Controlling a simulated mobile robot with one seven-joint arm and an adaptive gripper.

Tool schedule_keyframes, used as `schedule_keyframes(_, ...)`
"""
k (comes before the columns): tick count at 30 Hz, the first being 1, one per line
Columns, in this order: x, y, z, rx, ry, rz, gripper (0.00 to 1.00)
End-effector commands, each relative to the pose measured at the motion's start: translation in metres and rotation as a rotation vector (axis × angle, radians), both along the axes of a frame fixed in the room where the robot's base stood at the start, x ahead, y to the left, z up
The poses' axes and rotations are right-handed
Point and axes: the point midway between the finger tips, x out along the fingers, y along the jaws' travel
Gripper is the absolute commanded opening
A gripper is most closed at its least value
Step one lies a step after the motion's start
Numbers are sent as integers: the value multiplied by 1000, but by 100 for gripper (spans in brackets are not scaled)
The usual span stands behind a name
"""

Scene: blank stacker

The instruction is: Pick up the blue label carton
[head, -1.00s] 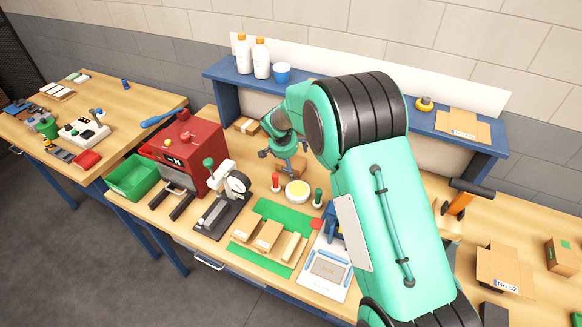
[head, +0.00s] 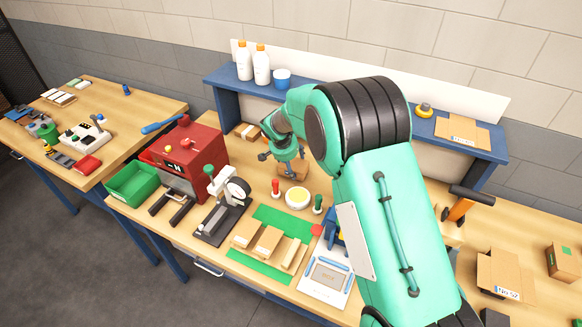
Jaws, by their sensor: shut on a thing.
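A red stamp (head: 276,188), yellow-white dish (head: 298,198) and green stamp (head: 318,204) stand close in front. A red machine (head: 187,158) stands to the left.

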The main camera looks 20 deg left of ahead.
Motion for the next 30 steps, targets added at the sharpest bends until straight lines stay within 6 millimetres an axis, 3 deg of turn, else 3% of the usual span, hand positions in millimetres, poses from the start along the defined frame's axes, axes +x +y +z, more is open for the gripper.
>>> schedule_keyframes(15, 0, 1, 76, 1, -1, -1, 45)
schedule_keyframes(30, 0, 0, 85, 1, 0, 0, 45)
